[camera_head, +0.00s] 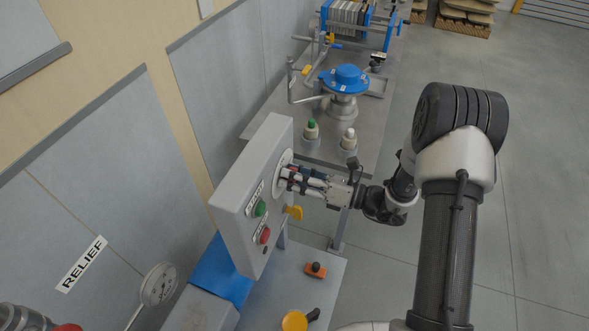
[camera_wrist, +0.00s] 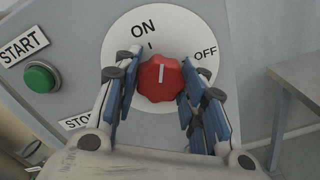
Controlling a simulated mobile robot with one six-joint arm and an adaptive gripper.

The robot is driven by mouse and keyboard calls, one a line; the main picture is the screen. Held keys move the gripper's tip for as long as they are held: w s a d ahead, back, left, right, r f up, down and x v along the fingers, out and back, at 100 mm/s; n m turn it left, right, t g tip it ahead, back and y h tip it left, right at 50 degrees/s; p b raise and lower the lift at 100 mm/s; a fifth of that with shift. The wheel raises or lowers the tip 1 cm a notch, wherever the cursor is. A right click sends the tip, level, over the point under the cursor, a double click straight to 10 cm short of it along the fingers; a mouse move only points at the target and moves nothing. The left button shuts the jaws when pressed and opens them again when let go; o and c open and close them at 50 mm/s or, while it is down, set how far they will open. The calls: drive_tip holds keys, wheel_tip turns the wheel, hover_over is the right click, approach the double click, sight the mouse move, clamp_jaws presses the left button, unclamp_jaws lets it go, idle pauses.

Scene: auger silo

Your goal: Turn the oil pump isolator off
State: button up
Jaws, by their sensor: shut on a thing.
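The oil pump isolator is a red lobed knob (camera_wrist: 160,78) on a white round plate (camera_wrist: 126,34) in the wrist view. The plate reads ON at the top and OFF to the right. The white line on the knob points up, close to the ON mark. My gripper (camera_wrist: 154,98) has its blue-padded fingers on both sides of the knob, shut on it. In the head view my gripper (camera_head: 290,176) reaches the grey control box (camera_head: 235,200) from the right, and the fingers hide most of the knob.
A green START button (camera_head: 260,208) and a red STOP button (camera_head: 265,235) sit on the same box face. A bench with a blue-topped device (camera_head: 345,79) stands behind. Open floor lies to the right.

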drive_tip(key=m+p, duration=0.4)
drive_tip(key=m, duration=0.2)
drive_tip(key=shift+r+m, duration=0.1)
drive_tip(key=shift+m, duration=0.2)
drive_tip(key=m+p, duration=0.3)
drive_tip(key=m, duration=0.3)
drive_tip(key=shift+m, duration=0.3)
drive_tip(key=o, duration=1.1)
drive_tip(key=v, duration=1.2)
